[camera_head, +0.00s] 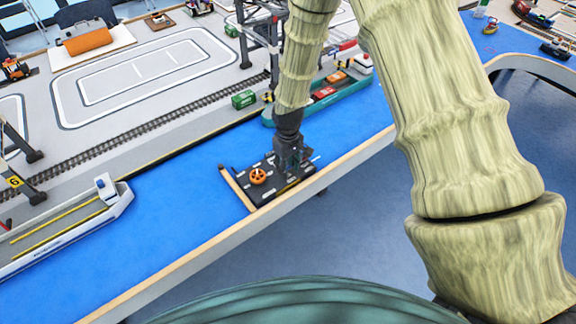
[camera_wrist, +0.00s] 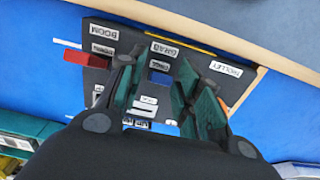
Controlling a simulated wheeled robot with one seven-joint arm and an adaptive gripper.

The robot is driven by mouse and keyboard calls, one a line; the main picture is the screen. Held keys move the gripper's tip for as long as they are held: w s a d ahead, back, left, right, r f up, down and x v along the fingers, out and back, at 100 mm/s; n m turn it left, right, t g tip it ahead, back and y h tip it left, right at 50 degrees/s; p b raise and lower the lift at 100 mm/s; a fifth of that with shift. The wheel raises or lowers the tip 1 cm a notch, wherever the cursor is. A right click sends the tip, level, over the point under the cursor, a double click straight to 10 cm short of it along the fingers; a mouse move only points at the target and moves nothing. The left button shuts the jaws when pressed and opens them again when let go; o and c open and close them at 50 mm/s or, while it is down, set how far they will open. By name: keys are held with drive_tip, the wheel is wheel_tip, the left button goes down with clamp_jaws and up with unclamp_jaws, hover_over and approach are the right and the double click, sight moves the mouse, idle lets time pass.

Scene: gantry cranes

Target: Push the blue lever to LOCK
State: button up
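The black control panel (camera_head: 282,188) lies on the blue table strip near its front edge. In the wrist view the panel (camera_wrist: 110,28) carries upside-down white labels, including BOOM, GRAB and TROLLEY. A dark blue piece (camera_wrist: 159,77) below the GRAB label seems to be the blue lever; the fingers partly frame it. My gripper (camera_wrist: 155,72) is over the panel, its two green fingers apart on either side of this piece. I cannot tell whether either finger touches it. Other small labels between the fingers are partly hidden, and LOCK is not clearly readable. In the head view my gripper (camera_head: 290,160) hides the lever.
An orange handwheel (camera_head: 258,176) sits on the panel's left part. A red lever (camera_wrist: 87,58) sticks out near BOOM in the wrist view. A green ship (camera_head: 340,98) lies behind my gripper, and a white barge (camera_head: 65,232) lies at left. Blue surface between is clear.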

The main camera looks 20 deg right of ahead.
clamp_jaws()
drive_tip(key=shift+w, duration=0.1)
drive_tip(key=shift+w+a+r+g+h, duration=0.15)
drive_tip(key=shift+w+g+h, duration=0.15)
drive_tip(key=shift+g, duration=0.4)
drive_tip(key=shift+w+a+g+h, duration=0.1)
drive_tip(key=shift+w+g+h, duration=0.15)
drive_tip(key=shift+g, duration=0.45)
drive_tip(key=g, duration=0.1)
drive_tip(key=w+g+b, duration=0.1)
drive_tip(key=g+h, duration=0.1)
drive_tip(key=shift+w+a+f, duration=0.2)
drive_tip(key=shift+w+a, duration=0.1)
drive_tip(key=g+b, duration=0.2)
drive_tip(key=w+g+h+b, duration=0.1)
drive_tip(key=shift+a+f, duration=0.15)
drive_tip(key=shift+f, duration=0.1)
drive_tip(key=shift+w+a+g+h+b, duration=0.1)
drive_tip(key=shift+w+g+h+b, duration=0.2)
drive_tip(key=shift+g+b, duration=0.5)
